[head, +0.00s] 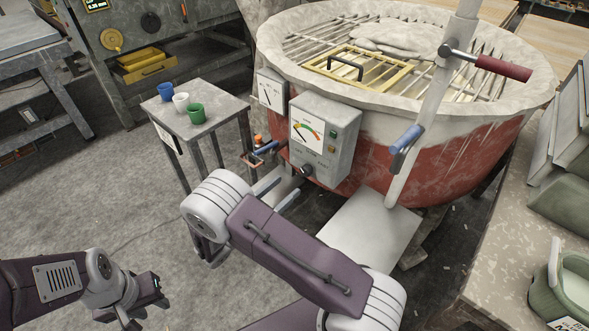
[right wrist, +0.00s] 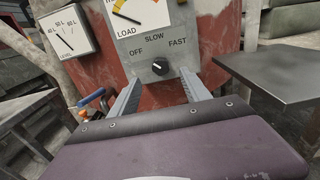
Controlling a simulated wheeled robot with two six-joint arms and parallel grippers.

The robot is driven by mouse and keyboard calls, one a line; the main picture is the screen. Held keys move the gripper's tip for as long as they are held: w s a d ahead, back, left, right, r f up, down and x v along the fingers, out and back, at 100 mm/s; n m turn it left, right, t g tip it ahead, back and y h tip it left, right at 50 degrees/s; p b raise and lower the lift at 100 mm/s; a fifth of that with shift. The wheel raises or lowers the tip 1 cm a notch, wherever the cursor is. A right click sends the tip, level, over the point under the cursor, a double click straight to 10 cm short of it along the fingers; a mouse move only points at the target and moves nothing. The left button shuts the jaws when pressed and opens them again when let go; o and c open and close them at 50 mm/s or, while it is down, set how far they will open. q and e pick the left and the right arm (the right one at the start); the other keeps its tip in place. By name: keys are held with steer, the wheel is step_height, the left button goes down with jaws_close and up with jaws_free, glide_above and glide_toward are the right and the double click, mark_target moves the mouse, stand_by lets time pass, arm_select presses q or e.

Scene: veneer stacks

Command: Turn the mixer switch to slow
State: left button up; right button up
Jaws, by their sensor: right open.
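The mixer (head: 440,160) is a large red tub with a pale, dusty rim and a grate on top. Its grey control box (head: 325,135) carries a load dial and a black rotary switch (head: 306,170). In the right wrist view the switch (right wrist: 160,67) sits below the labels OFF, SLOW and FAST; I cannot clearly read its pointer. My right gripper (head: 278,193) is open and empty. Its fingers (right wrist: 161,78) point at the box, one either side of the switch in that view, apparently short of it. My left gripper (head: 140,300) is low at the lower left, away from the mixer.
A small stand (head: 218,118) left of the mixer holds blue, white and green cups. A level gauge (head: 270,90) is beside the control box, with a blue-handled valve (head: 266,147) below. A bench (head: 510,240) stands right.

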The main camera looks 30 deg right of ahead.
mark_target(304, 172)
steer(key=x, duration=0.8)
steer(key=shift+w+d+f, duration=0.1)
steer(key=shift+w+d, duration=0.05)
steer(key=shift+d, duration=0.2)
steer(key=shift+b, duration=0.3)
jaws_close()
